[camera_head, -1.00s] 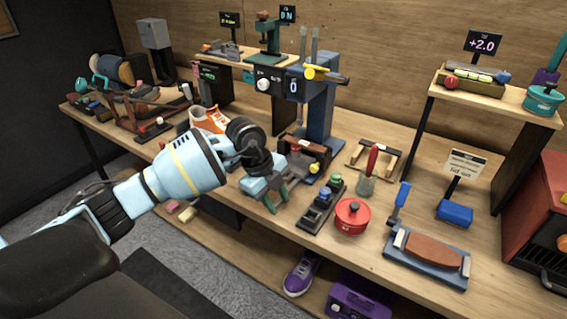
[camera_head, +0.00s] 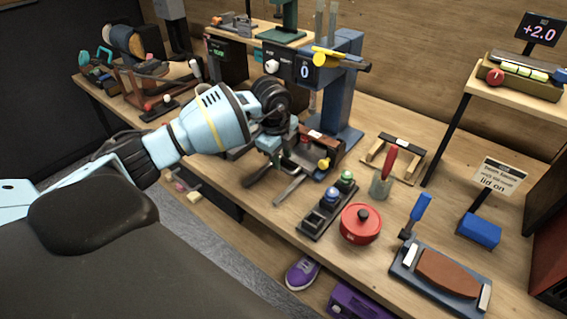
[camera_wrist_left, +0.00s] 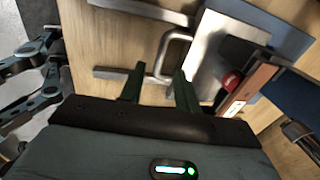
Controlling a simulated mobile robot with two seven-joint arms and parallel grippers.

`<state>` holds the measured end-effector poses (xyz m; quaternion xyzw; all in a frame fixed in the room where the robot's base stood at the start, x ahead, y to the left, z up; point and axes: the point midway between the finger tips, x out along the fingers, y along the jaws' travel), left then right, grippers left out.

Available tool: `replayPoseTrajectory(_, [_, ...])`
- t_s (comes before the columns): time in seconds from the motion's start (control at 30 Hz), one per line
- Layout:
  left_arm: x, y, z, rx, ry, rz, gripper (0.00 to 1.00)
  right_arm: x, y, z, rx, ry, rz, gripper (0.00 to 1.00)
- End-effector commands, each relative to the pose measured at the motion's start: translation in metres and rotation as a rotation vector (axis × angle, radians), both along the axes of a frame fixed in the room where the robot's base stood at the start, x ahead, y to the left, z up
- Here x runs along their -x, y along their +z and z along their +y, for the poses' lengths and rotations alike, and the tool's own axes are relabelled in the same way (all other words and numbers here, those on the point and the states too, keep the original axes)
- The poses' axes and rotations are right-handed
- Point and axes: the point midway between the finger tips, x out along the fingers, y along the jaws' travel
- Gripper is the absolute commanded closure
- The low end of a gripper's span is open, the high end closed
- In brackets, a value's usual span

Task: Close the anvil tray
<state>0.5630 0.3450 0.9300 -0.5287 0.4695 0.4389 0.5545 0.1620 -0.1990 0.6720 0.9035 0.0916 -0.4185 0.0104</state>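The anvil tray (camera_wrist_left: 215,52) shows in the left wrist view as a pale metal plate with a U-shaped handle (camera_wrist_left: 176,48). Two metal rails run out beside the handle; in the head view a rail (camera_head: 290,188) sticks out toward the bench's front edge. The tray sits at the foot of the blue press (camera_head: 338,95). My left gripper (camera_wrist_left: 158,74) is open, its two green fingers apart near the handle's outer end. I cannot tell whether they touch it. In the head view my wrist hides most of the tray. My right gripper is not in view.
A brown block with a red knob (camera_wrist_left: 231,80) is beside the tray. A rack of knobbed stamps (camera_head: 328,207), a red pot (camera_head: 360,224) and a blue-handled tool board (camera_head: 440,275) stand to the right. A purple sneaker (camera_head: 302,273) is below the bench.

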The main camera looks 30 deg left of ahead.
Motion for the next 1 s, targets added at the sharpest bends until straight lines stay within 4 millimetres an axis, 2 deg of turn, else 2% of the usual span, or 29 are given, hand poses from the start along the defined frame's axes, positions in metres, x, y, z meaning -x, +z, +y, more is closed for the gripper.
replayPoseTrajectory(0.03, [0.000,-0.010,0.000,0.000,0.001,0.005,0.67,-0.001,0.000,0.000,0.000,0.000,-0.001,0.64])
replayPoseTrajectory(0.2, [-0.004,-0.028,0.000,0.000,0.000,0.004,0.67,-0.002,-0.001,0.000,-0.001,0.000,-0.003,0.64])
replayPoseTrajectory(0.6, [-0.006,-0.034,0.000,0.000,-0.001,0.000,0.67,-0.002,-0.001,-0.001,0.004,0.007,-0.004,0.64])
replayPoseTrajectory(0.87, [-0.006,-0.034,0.000,0.000,-0.001,0.000,1.00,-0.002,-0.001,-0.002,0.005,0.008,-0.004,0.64])
replayPoseTrajectory(1.0, [-0.006,-0.034,0.000,0.000,0.000,0.000,1.00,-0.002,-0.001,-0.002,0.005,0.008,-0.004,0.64])
